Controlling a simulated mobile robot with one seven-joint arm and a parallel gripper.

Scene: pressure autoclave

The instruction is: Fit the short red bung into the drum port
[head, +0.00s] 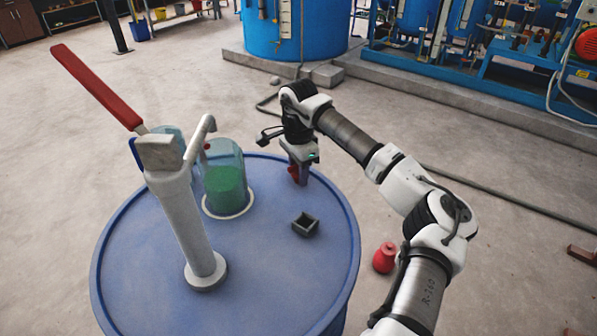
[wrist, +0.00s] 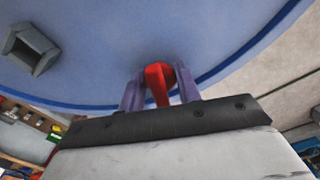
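My gripper (head: 299,176) points down over the back right part of the blue drum top (head: 262,262). A red bung (wrist: 159,80) sits between its two fingers, which touch it on both sides in the wrist view; it also shows as a small red patch in the head view (head: 293,172). Its lower end is mostly hidden, and I cannot tell whether it touches the drum top. A dark square open collar (head: 305,225), which looks like the drum port, stands on the drum top, nearer the camera than my gripper. It shows at upper left in the wrist view (wrist: 30,48), apart from the bung.
A grey hand pump (head: 182,215) with a red lever (head: 97,86) stands on the drum's left. A clear jar with green contents (head: 225,185) stands behind it. Another red, tapered object (head: 385,258) is on the floor right of the drum. The drum top between gripper and collar is clear.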

